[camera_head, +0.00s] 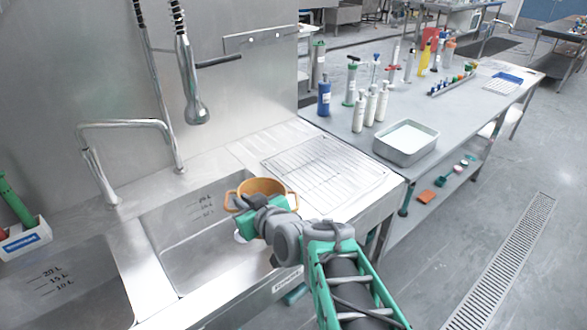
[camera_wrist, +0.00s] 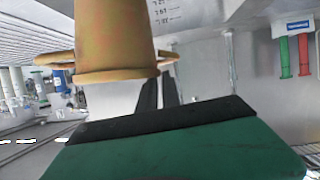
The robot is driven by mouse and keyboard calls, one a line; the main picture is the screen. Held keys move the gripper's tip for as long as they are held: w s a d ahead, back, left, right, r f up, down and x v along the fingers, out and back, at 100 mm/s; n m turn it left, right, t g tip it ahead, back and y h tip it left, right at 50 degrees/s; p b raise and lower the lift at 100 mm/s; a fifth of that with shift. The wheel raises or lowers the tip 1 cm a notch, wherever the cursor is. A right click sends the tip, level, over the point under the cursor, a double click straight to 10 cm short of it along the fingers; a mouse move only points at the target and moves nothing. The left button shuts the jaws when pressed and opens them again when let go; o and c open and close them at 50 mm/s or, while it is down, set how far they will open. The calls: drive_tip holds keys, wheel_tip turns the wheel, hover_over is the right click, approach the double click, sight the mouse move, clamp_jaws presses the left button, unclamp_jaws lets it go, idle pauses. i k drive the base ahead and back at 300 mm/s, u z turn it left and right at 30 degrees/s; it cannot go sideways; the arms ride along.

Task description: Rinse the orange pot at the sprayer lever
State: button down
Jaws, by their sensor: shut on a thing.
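The orange pot (camera_head: 262,187) is above the right end of the sink basin, beside the drainboard. It looks roughly upright, with its opening up and a loop handle on each side. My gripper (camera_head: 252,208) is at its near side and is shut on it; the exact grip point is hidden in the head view. In the wrist view the pot (camera_wrist: 112,40) fills the upper left, close to the dark fingers (camera_wrist: 160,94). The sprayer (camera_head: 196,112) hangs by the back wall, up and left of the pot and apart from it. A dark lever (camera_head: 218,62) sticks out right beside its hose.
A curved faucet (camera_head: 125,124) stands over the sink (camera_head: 165,225), left of the pot. A wire rack (camera_head: 325,168) lies on the drainboard at right. Bottles and a grey tray (camera_head: 405,143) stand on the table beyond. A green-handled thing (camera_head: 15,203) sits at far left.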

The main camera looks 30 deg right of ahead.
sight(199, 65)
drive_tip(key=u, duration=3.15)
drive_tip(key=k, duration=1.9)
drive_tip(key=z, duration=0.9)
